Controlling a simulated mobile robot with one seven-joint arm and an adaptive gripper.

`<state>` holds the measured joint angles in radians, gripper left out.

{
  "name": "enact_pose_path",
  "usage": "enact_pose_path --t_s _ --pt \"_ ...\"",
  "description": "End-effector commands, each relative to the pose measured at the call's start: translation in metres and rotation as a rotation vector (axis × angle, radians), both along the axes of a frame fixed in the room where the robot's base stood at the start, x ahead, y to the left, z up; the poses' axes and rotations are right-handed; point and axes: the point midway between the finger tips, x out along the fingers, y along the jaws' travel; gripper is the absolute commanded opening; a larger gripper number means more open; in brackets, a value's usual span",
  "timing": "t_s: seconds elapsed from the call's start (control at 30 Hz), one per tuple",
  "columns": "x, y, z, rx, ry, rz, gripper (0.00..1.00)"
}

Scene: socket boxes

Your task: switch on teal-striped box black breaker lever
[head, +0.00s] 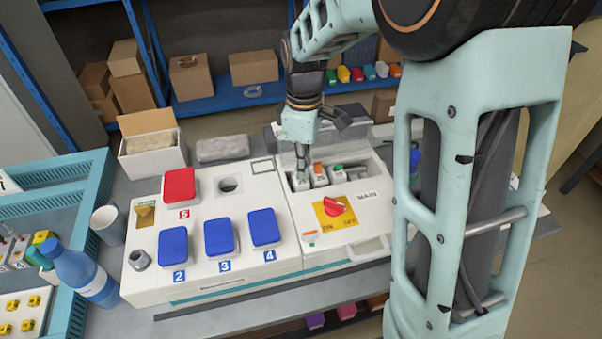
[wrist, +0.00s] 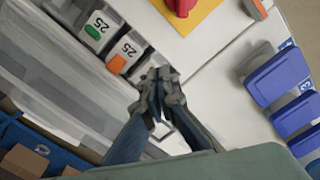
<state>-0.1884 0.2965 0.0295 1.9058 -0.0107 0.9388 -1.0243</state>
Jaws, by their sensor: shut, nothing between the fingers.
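The white box with a teal stripe (head: 215,291) stands on the bench. Its breaker bay at the back right holds a row of breakers. An orange-marked breaker (head: 318,174) and a green-marked breaker (head: 336,173) show there; in the wrist view the green one (wrist: 94,31) and the orange one (wrist: 117,64) are both labelled 25. My gripper (head: 301,174) is shut and empty, pointing down at the leftmost breaker. In the wrist view my fingertips (wrist: 158,76) cover that end of the row, so I cannot see the black lever or tell whether they touch it.
A clear cover (wrist: 45,75) stands open behind the breakers. A red MAIN rotary switch (head: 338,205) sits in front of them. A blue bottle (head: 82,275) and a cup (head: 108,224) stand farther left.

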Motion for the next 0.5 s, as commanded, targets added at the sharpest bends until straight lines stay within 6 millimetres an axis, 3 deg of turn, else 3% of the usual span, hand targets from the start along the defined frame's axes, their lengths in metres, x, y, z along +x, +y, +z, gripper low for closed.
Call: enact_pose_path --t_s 0.33,0.5 --pt "-0.001 0.000 -0.032 -0.001 0.003 0.000 0.00" --pt "0.000 0.000 -0.035 -0.001 0.003 0.000 0.00"
